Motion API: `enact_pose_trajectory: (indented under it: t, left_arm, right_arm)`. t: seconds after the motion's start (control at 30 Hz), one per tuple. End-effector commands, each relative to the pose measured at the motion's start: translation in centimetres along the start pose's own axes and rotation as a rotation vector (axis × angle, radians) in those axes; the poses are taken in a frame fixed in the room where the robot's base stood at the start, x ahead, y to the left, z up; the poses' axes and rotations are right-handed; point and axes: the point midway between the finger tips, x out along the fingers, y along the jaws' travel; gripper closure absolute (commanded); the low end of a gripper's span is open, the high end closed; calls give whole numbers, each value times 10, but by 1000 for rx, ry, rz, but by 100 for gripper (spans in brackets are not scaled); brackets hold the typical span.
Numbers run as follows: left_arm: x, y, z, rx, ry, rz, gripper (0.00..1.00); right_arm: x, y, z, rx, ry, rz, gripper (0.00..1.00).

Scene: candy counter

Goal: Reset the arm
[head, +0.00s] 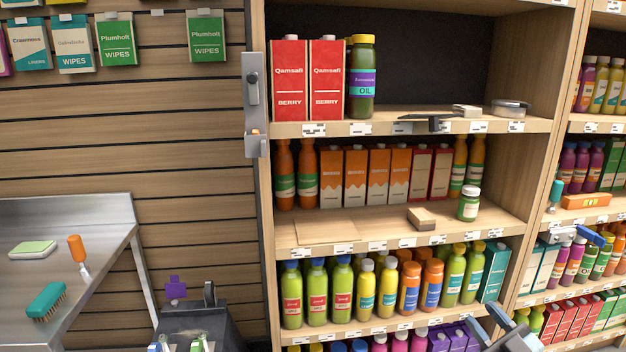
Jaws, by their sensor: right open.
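My right gripper (487,322) shows at the bottom edge, right of centre, with its two grey-blue fingers apart. Nothing shows between the fingers. It appears in front of the lower part of the shelf unit, and its fingers overlap the bottles and cartons of the lower rows in the picture. The rest of the right arm is mostly cut off by the bottom edge. My left gripper is not clearly seen.
A wooden shelf unit (408,242) holds bottles and cartons in several rows. A small green jar (468,204) and a wooden brush-like block (421,219) stand on the middle shelf. A metal table (100,232) at the left holds a teal brush (47,300).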

Motion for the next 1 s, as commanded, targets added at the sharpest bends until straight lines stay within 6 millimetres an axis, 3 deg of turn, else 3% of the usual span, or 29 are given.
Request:
enact_pose_trajectory:
  t: [0.03,0.2,0.4,0.6,1.0]
  left_arm:
    - [0,0,0,0,0,0,0]
    - [0,0,0,0,0,0,0]
    - [0,0,0,0,0,0,0]
    - [0,0,0,0,0,0,0]
    - [0,0,0,0,0,0,0]
  right_arm:
    - [-23,-35,3,40,-86,-37,60]
    - [-89,-122,-3,140,-347,-139,60]
    - [-148,-185,-25,222,-560,-230,60]
    - [-193,-227,-54,291,-722,-300,60]
    - [-148,-247,-72,491,-650,-104,60]
